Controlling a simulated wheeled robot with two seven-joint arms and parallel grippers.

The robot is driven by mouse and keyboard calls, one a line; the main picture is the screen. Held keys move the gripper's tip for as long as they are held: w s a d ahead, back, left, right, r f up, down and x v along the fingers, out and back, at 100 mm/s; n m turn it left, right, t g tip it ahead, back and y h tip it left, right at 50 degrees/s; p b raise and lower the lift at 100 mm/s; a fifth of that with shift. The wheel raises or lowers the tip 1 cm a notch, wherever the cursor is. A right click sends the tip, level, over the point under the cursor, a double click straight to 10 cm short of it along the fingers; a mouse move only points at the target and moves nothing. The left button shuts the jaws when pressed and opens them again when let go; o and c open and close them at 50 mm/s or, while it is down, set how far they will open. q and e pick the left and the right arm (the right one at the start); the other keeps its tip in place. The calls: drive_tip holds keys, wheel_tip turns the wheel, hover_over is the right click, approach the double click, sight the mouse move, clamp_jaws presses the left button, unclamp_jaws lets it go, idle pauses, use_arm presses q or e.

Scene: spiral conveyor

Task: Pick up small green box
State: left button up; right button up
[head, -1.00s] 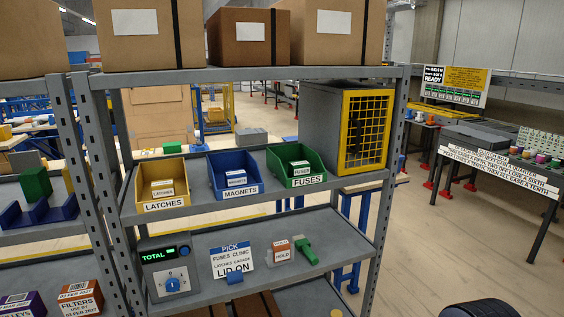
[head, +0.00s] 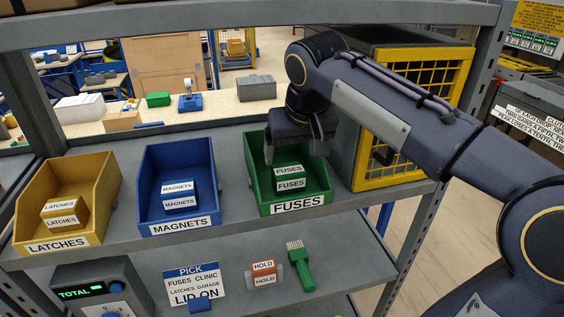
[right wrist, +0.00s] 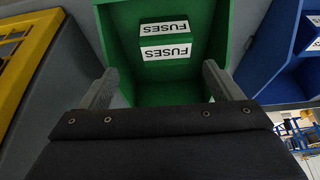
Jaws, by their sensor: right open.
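The small green box (head: 290,178) lies inside the green open bin (head: 255,165), near its front, with white FUSES labels on two faces. My right gripper (head: 293,152) is open and points down over the rear part of this bin, behind and above the small box. In the right wrist view the small green box (right wrist: 166,40) shows beyond the open fingers (right wrist: 160,78), with nothing between them. The bin's wall (right wrist: 115,42) also shows there. Whether a finger touches the bin is unclear. My left gripper is out of view.
A blue MAGNETS bin (head: 150,170) and a yellow LATCHES bin (head: 35,195) stand to the left on the same shelf. A yellow-barred grey cabinet (head: 362,165) stands close on the right. Above is an upper shelf edge (head: 250,20). A PICK sign (head: 192,285) stands below.

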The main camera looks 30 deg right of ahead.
sight(289, 170)
drive_tip(key=shift+w+a+f, duration=0.15)
drive_tip(key=shift+f, duration=0.7)
drive_tip(key=x, duration=0.5)
drive_tip(key=shift+a+f+p, duration=0.2)
drive_tip(key=shift+f+p, duration=0.1)
drive_tip(key=shift+f, duration=0.1)
drive_tip(key=c, duration=1.1)
drive_tip(key=shift+o, duration=0.2)
drive_tip(key=shift+r, duration=0.15)
